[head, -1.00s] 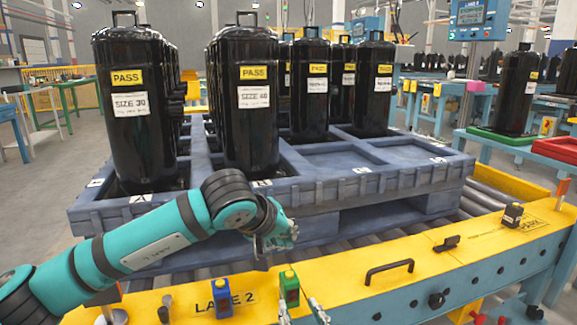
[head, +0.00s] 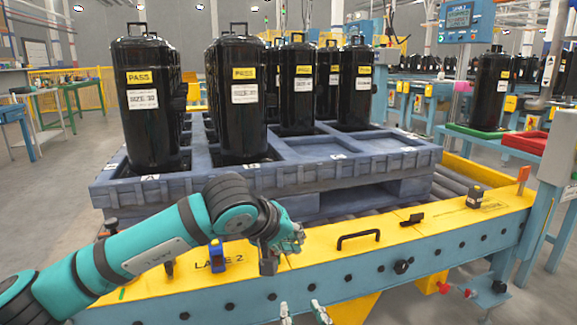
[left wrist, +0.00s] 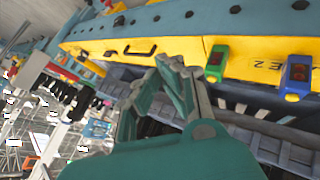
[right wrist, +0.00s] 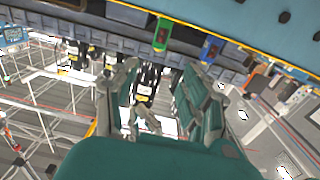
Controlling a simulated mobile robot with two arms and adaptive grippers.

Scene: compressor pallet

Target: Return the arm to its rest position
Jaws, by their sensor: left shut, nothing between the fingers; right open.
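My left arm comes in from the left in the head view, bent at the elbow. Its gripper (head: 269,258) is in front of the yellow rail, with the fingers pointing down. In the left wrist view the left gripper's fingers (left wrist: 172,68) are together with nothing between them. My right gripper (head: 304,312) shows only as fingertips at the bottom edge of the head view. In the right wrist view its fingers (right wrist: 158,100) are apart and empty. The rest of my right arm is out of the head view.
The yellow rail (head: 390,238) has a black handle (head: 358,239) and a blue button box (head: 217,255). A green button box (left wrist: 216,62) shows in the left wrist view. Behind is a blue-grey pallet (head: 340,175) with several black compressors (head: 235,100).

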